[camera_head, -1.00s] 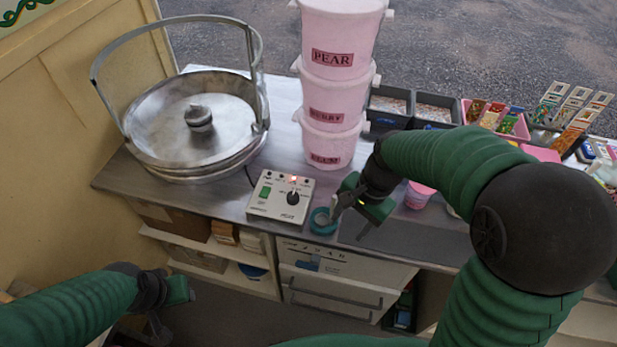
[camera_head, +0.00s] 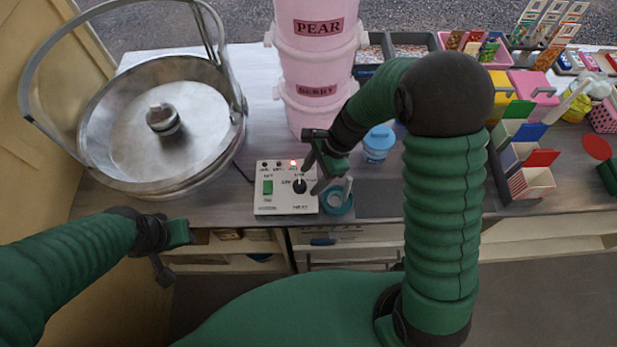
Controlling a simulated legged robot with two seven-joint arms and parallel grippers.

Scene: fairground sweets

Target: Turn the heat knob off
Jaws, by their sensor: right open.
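The heat knob (camera_head: 299,186) is a small black dial with a pale pointer, on the right of a pale control box (camera_head: 285,205). A red light glows on the box's top edge, and a green switch (camera_head: 267,187) sits left of the knob. My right gripper (camera_head: 313,175) is open, its fingers over the box's right side, close by the knob; I cannot tell whether they touch it. My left gripper (camera_head: 172,252) hangs in front of the counter, empty, its fingers apart.
A large metal pan (camera_head: 205,130) with a raised hoop handle stands left of the box. Stacked pink buckets (camera_head: 315,70) rise behind it. A teal ring (camera_head: 337,200) and a blue-lidded tub (camera_head: 378,145) are to the right. Sweets trays fill the far right.

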